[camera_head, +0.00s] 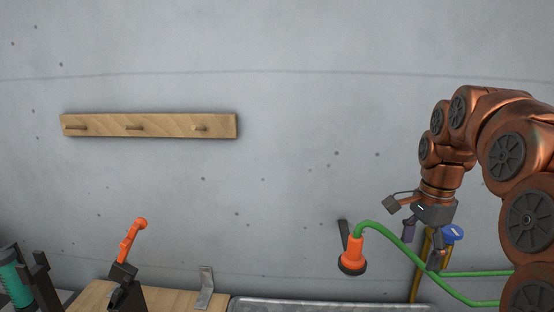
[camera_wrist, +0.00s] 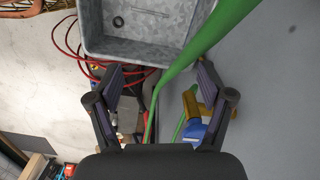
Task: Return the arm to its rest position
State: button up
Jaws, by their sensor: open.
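My copper-coloured arm (camera_head: 505,150) reaches in from the right edge and bends downward in the head view. My gripper (camera_head: 421,250) hangs at its end, pointing down in front of the grey wall. It is open, and its two dark fingers stand apart in the wrist view (camera_wrist: 160,82) with nothing held between them. A green hose (camera_head: 390,239) runs close by the gripper; in the wrist view it crosses large and near the fingers. The hose joins an orange nozzle (camera_head: 355,248) at a dark wall hook (camera_head: 343,232), left of the gripper.
A blue-handled tap (camera_head: 453,233) and yellow pipe (camera_head: 416,278) are close to the gripper. A grey metal tub (camera_wrist: 95,40) and red cable (camera_wrist: 73,47) lie below. A wooden peg rail (camera_head: 165,126) is on the wall. An orange-handled tool (camera_head: 130,242) stands lower left.

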jog(key=s+a+f+n, duration=0.3)
jog(key=s+f+n, duration=0.1)
jog(key=s, duration=0.5)
jog(key=s+a+f+n+g, duration=0.1)
jog(key=s+a+f+n, duration=0.3)
jog(key=s, duration=0.6)
jog(key=s+a+f+n, duration=0.4)
jog(key=s+f+n, duration=0.2)
jog(key=s+n, duration=0.2)
jog(key=shift+s+a+g, duration=0.25)
jog(key=shift+s+g, duration=0.15)
jog(key=shift+s, duration=0.7)
